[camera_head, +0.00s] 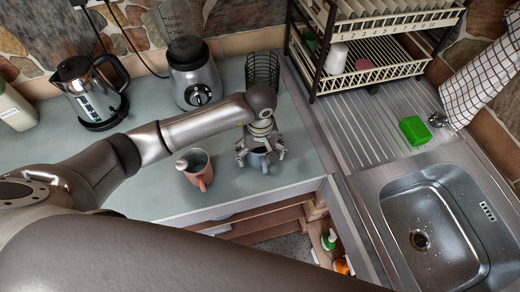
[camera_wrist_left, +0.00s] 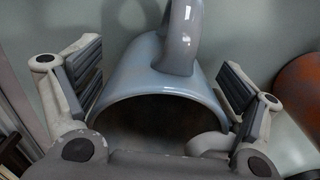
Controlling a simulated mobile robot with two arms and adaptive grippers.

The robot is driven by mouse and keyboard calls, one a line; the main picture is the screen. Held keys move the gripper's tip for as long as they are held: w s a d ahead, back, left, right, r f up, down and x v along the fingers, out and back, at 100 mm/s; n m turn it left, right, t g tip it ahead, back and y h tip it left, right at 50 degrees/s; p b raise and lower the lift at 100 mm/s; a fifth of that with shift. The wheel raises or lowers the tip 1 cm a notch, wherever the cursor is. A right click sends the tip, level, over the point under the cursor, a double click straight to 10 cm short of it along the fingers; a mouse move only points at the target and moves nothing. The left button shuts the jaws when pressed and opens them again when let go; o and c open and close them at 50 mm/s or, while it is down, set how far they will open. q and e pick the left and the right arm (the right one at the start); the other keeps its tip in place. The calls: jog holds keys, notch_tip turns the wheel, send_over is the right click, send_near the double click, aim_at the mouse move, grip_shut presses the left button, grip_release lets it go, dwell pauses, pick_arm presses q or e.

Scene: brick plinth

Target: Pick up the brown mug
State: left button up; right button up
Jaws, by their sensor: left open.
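An orange-brown mug (camera_head: 199,170) stands on the counter in the head view, with something pale and round-ended in its opening. Its curved side also shows at the right edge of the wrist view (camera_wrist_left: 303,88). A grey-blue mug (camera_head: 258,162) stands just right of it, partly hidden by my left gripper (camera_head: 261,155). In the wrist view the grey-blue mug (camera_wrist_left: 150,78) lies between the two open fingers, its handle at the top and its dark opening towards the camera. I cannot tell whether the fingers touch it. My right gripper is not in view.
A kettle (camera_head: 88,92) and a blender (camera_head: 192,75) stand at the back, near a black wire holder (camera_head: 262,70). A dish rack (camera_head: 375,75), a green sponge (camera_head: 415,130) and a sink (camera_head: 430,225) are right. An open drawer (camera_head: 265,222) lies below the counter edge.

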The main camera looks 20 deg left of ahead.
pick_arm(q)
jog(key=c, duration=0.9)
jog(key=shift+s, duration=0.1)
jog(key=shift+c, duration=0.8)
jog(key=shift+f, duration=0.1)
